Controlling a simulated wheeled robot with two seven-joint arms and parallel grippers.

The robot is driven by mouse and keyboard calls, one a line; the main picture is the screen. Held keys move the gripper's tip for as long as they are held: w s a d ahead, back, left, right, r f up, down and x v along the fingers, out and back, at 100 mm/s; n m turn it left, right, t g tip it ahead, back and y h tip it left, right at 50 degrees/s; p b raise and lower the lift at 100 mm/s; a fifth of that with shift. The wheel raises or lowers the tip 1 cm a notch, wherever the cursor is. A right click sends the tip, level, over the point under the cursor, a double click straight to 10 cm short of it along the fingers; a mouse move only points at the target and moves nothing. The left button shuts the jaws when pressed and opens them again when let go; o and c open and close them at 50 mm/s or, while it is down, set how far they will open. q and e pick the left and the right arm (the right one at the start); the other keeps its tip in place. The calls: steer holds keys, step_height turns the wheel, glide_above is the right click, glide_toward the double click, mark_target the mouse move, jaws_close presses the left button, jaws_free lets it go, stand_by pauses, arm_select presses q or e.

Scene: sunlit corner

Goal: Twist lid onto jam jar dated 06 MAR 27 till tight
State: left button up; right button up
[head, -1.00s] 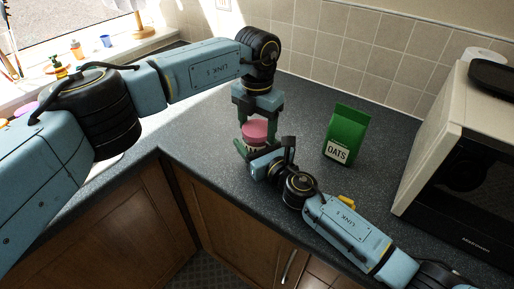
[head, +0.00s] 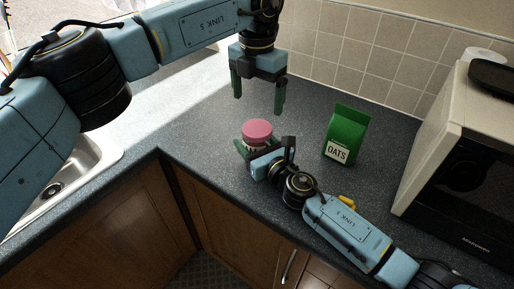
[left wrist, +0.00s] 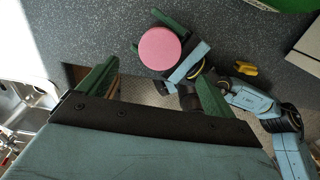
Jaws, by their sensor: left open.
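The jam jar (head: 252,147) stands on the dark speckled worktop, mostly hidden by my right gripper. Its pink lid (head: 258,131) sits on top and looks level; it also shows as a pink disc in the left wrist view (left wrist: 160,48). The date on the jar cannot be read. My right gripper (head: 245,148) is around the jar from the front, with green fingers at its sides; whether it presses on the glass is hard to see. My left gripper (head: 258,95) is open and empty, raised above and behind the lid, clear of it.
A green oats packet (head: 346,133) stands right of the jar. A microwave (head: 450,165) with a black tray on top is at the far right. A sink (head: 75,180) lies at the left. A small yellow object (left wrist: 245,68) lies near my right arm. Worktop behind the jar is clear.

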arm_select(q)
steer(key=shift+r, duration=1.7)
arm_select(e)
steer(key=o, duration=2)
steer(key=shift+c, duration=0.2)
arm_select(q)
steer(key=shift+r+p, duration=0.6)
arm_select(e)
steer(key=v, duration=1.3)
steer(key=shift+s, duration=0.2)
